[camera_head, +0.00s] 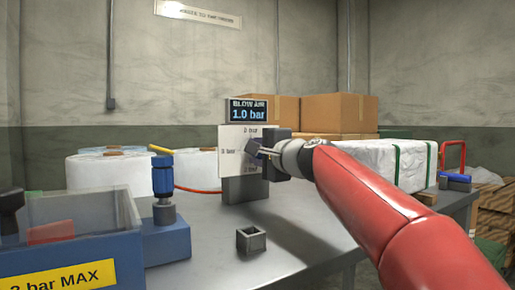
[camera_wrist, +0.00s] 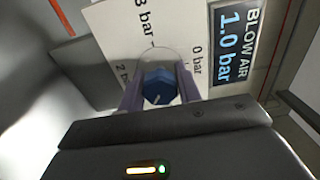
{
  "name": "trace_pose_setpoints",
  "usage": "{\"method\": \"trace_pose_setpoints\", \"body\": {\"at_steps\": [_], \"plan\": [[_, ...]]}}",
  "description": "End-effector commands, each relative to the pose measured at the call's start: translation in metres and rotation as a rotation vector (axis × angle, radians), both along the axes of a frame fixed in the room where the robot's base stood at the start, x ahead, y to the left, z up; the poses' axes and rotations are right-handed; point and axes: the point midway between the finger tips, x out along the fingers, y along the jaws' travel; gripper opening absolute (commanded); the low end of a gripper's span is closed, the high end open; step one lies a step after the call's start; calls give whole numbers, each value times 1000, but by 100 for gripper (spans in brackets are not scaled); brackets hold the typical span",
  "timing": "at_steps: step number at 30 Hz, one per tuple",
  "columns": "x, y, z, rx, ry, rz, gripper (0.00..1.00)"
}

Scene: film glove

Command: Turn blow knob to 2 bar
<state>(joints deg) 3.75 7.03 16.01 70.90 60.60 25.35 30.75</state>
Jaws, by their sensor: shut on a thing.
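The blow knob (camera_wrist: 158,88) is a blue faceted knob with a white mark, on a white dial plate (camera_head: 231,150). In the wrist view the plate (camera_wrist: 115,28) reads 0 bar, 2 bar and 3 bar; other labels are hidden. The display (camera_head: 249,111) above the plate reads BLOW AIR 1.0 bar, and it also shows in the wrist view (camera_wrist: 234,38). My gripper (camera_wrist: 160,95) is shut on the knob, one finger on each side. In the head view my gripper (camera_head: 262,150) covers most of the knob.
A small open square box (camera_head: 251,239) sits on the grey table (camera_head: 215,265). Cardboard boxes (camera_head: 340,112) and a white wrapped bale (camera_head: 390,165) stand behind my arm.

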Motion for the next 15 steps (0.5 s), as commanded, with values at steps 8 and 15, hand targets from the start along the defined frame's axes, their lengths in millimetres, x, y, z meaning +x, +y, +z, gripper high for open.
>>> {"method": "trace_pose_setpoints", "body": {"at_steps": [8,15], "plan": [[0,0,1,216,150,-1,11],[0,0,1,402,277,0,11]]}}
